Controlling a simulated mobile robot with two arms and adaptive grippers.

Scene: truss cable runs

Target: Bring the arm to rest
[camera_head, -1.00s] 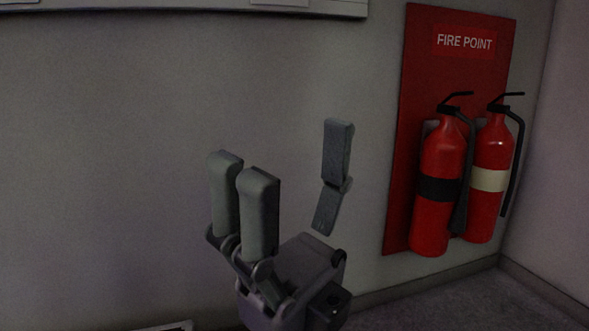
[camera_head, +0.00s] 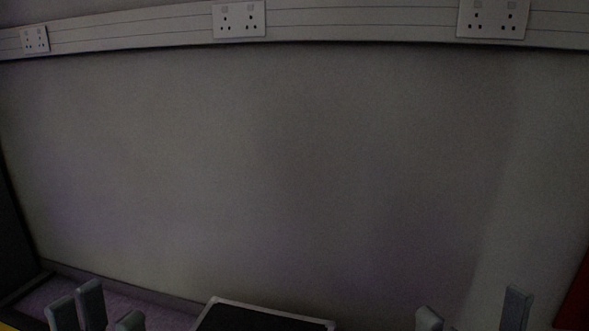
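My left gripper (camera_head: 104,315) shows at the bottom left edge. Three grey fingertips stand upright and apart, with nothing between them. My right gripper (camera_head: 472,313) shows at the bottom right. Its two visible grey fingertips are wide apart, with bare wall behind the gap. The palms of both grippers and both arms are cut off below the picture. Neither gripper is seen touching anything.
A plain grey wall (camera_head: 270,170) fills the view. White trunking with double sockets (camera_head: 239,19) runs along its top. A dark panel with a pale frame (camera_head: 260,318) shows at bottom centre. A red edge (camera_head: 577,302) shows at right, a dark upright (camera_head: 14,240) at left.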

